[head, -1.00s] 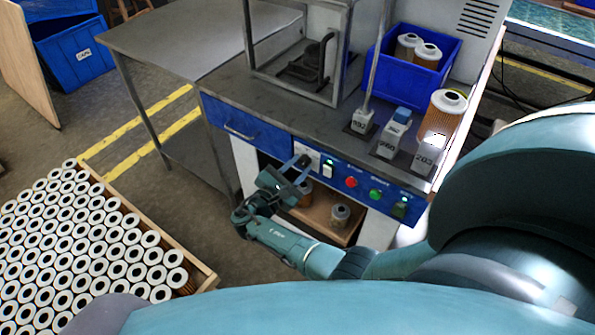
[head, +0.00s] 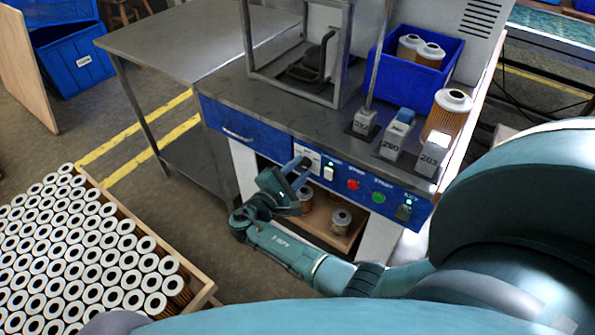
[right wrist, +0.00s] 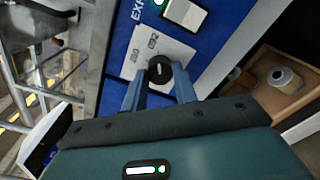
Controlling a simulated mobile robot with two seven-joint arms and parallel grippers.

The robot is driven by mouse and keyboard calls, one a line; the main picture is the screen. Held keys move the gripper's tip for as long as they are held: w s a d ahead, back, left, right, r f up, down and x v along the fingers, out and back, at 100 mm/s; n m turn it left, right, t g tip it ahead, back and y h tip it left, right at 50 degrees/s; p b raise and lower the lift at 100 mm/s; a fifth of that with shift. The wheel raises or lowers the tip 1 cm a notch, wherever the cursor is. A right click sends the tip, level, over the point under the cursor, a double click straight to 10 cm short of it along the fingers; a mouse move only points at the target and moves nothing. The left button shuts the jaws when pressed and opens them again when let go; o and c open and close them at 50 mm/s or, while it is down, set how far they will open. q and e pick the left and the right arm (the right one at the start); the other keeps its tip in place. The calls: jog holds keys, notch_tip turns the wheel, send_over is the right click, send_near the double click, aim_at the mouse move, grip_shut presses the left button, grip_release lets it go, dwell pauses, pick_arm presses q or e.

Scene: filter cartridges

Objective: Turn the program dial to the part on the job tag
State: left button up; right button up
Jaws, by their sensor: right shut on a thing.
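The program dial (right wrist: 160,70) is a small black round knob with a pale pointer mark on a white plate (right wrist: 150,52) in the right wrist view. The plate carries printed numbers, too small to read surely. My right gripper (right wrist: 160,80) is shut on the dial, one finger on each side. In the head view my right gripper (head: 300,172) is at the blue front panel (head: 335,172), and the white plate shows just above it; the dial itself is hidden there. I cannot make out a job tag surely. My left gripper is not in view.
A white switch, a red button (head: 352,184) and a green button (head: 378,197) sit right of the dial. Numbered grey blocks (head: 394,140), a filter cartridge (head: 447,117) and a blue bin (head: 398,85) stand on the bench. A shelf with cartridges (head: 340,221) lies below.

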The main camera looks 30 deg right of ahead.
jog(key=o, duration=1)
jog(key=shift+c, duration=0.2)
